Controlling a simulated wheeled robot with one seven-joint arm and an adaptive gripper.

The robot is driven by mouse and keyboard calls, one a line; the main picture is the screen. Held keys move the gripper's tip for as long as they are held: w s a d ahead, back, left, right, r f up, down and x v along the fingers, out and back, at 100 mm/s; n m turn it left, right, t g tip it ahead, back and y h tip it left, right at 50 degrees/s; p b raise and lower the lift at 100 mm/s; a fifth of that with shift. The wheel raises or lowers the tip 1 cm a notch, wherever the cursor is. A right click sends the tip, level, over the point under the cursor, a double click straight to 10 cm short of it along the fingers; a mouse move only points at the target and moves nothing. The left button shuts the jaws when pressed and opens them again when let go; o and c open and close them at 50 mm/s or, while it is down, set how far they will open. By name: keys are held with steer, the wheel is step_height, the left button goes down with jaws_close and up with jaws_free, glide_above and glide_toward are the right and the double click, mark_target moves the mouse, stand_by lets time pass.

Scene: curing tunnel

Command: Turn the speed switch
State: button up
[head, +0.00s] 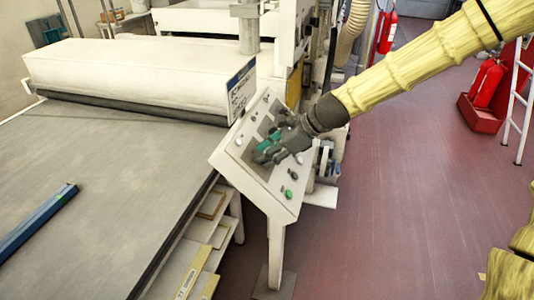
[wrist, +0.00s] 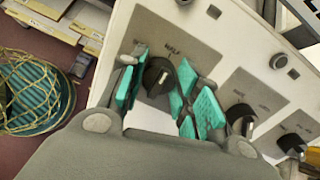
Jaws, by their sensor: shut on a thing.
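A tilted white control panel (head: 284,205) stands on a post beside the conveyor. It carries several black rotary switches on grey plates. In the wrist view, one black rotary switch (wrist: 158,77) with a light pointer mark sits between the teal pads of my gripper (wrist: 155,85). My gripper is shut on it. Lettering above the switch is too blurred to read surely, so I cannot tell if it is the speed switch. In the head view my gripper (head: 270,147) hides the switch it holds.
A second rotary switch (wrist: 240,117) and a third one (wrist: 291,143) sit to the right on the panel. A green button (head: 289,193) is near the panel's lower edge. The grey conveyor belt (head: 110,160) carries a blue bar (head: 38,222). Red floor lies open at right.

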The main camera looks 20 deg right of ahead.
steer(key=shift+n, duration=0.3)
steer(key=n, duration=0.5)
steer(key=shift+n, duration=0.3)
steer(key=n, duration=0.5)
steer(key=shift+h, duration=0.3)
steer(key=shift+n, duration=0.4)
steer(key=o, duration=1)
steer(key=shift+s, duration=0.1)
steer(key=shift+v, duration=6)
